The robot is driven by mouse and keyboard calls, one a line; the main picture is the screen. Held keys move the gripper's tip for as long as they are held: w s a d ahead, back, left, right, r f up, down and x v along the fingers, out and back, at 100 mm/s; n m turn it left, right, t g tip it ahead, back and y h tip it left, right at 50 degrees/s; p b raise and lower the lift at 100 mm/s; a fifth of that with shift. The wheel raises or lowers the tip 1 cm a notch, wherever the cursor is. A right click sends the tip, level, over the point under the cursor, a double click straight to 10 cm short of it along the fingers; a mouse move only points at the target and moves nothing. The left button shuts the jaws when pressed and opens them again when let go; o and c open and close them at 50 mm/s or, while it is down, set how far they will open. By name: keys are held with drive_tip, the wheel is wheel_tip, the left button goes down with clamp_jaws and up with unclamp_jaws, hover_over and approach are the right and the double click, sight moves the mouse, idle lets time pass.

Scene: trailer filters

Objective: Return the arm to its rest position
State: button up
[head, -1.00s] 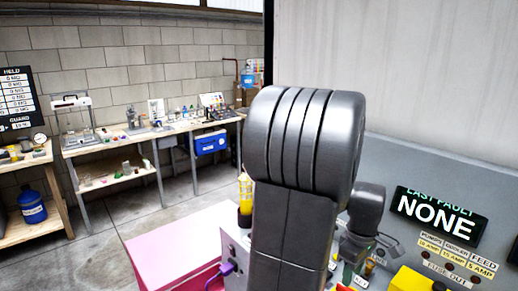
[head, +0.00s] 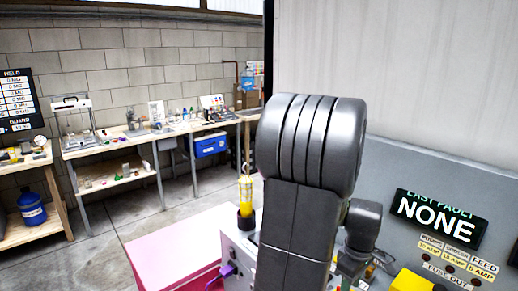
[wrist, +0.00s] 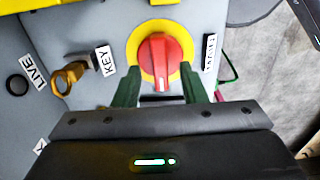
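My arm (head: 305,190) stands large in the middle of the head view and hides much of the panel behind it. In the wrist view, my gripper (wrist: 160,88) has its two green fingers apart, with nothing held between them. A red rotary knob on a yellow disc (wrist: 160,60) shows just beyond and between the fingertips. I cannot tell whether the fingers touch it. My gripper is hidden in the head view.
A brass key (wrist: 67,77) by a KEY label sits left of the knob. The grey panel with a NONE display (head: 435,218) is at right. A pink-topped box (head: 175,245) and a yellow object (head: 246,193) stand left of my arm. Benches line the back wall; floor between is clear.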

wheel_tip(320, 180, down, 2)
drive_tip(key=shift+s+f, duration=0.1)
drive_tip(key=shift+m, duration=0.3)
drive_tip(key=m, duration=0.4)
drive_tip(key=shift+r, duration=0.2)
drive_tip(key=m+p, duration=0.1)
drive_tip(key=m, duration=0.3)
drive_tip(key=shift+m, duration=0.4)
drive_tip(key=shift+a, duration=0.1)
